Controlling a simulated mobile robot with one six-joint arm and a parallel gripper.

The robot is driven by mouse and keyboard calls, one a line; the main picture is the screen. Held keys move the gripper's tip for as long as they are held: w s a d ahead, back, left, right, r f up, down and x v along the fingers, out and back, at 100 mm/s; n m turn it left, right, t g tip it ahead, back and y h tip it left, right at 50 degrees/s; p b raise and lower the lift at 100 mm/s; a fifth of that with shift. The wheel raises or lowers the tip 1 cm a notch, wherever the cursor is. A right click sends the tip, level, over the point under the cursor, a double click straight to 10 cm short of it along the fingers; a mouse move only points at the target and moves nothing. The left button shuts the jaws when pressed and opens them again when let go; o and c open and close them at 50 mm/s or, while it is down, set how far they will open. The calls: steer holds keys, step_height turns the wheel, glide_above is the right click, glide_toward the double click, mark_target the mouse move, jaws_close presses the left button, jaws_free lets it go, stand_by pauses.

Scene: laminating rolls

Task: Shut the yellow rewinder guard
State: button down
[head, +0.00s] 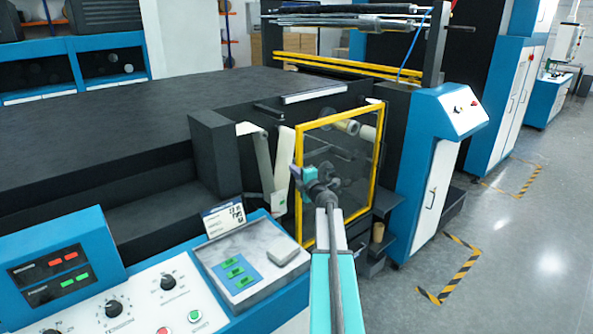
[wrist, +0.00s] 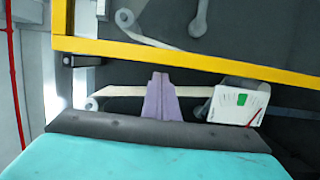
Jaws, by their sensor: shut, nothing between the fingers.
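The rewinder guard (head: 347,168) is a clear panel in a yellow frame on the front of the black machine. In the head view its left edge stands out from the machine, so it looks partly open; the exact angle is unclear. My gripper (head: 297,172) is at its left edge, with my arm crossing in front of the lower panel. In the wrist view the yellow frame (wrist: 200,61) runs across the top. My purple fingers (wrist: 160,84) are shut and empty, just below that bar in the picture; I cannot tell whether they touch it.
A white card with a green patch (wrist: 240,105) is right of my fingers; it also shows left of the guard (head: 280,203). A control console (head: 150,300) stands at the front left. A blue and white cabinet (head: 440,160) is right of the guard. The grey floor (head: 530,240) is open.

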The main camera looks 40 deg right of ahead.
steer(key=s+a+b, duration=0.2)
steer(key=s+a, duration=0.4)
steer(key=s, duration=0.3)
steer(key=shift+s, duration=0.15)
stand_by(0.4)
steer(key=shift+f, duration=0.15)
stand_by(0.6)
